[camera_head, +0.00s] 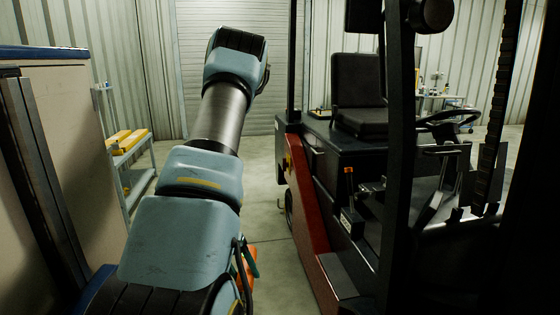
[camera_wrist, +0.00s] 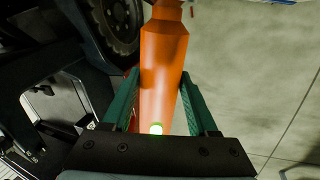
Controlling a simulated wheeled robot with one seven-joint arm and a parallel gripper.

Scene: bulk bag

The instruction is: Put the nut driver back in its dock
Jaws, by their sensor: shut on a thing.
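The nut driver shows as a thick orange handle (camera_wrist: 163,65) in the wrist view, running up out of the top of the picture; its far end is cut off. My gripper (camera_wrist: 160,78) has its two green fingers on either side of the handle and is shut on it. In the head view a small part of the orange handle (camera_head: 250,262) shows low in the middle, beside my arm, which hides most of my gripper. I cannot make out the dock in either view.
A red and black forklift (camera_head: 322,235) stands close on the right; its wheel (camera_wrist: 115,22) shows in the wrist view. A large beige panel or cabinet (camera_head: 65,130) is on the left, with a shelf cart (camera_head: 140,160) holding yellow items behind it. Concrete floor (camera_head: 262,205) lies open between.

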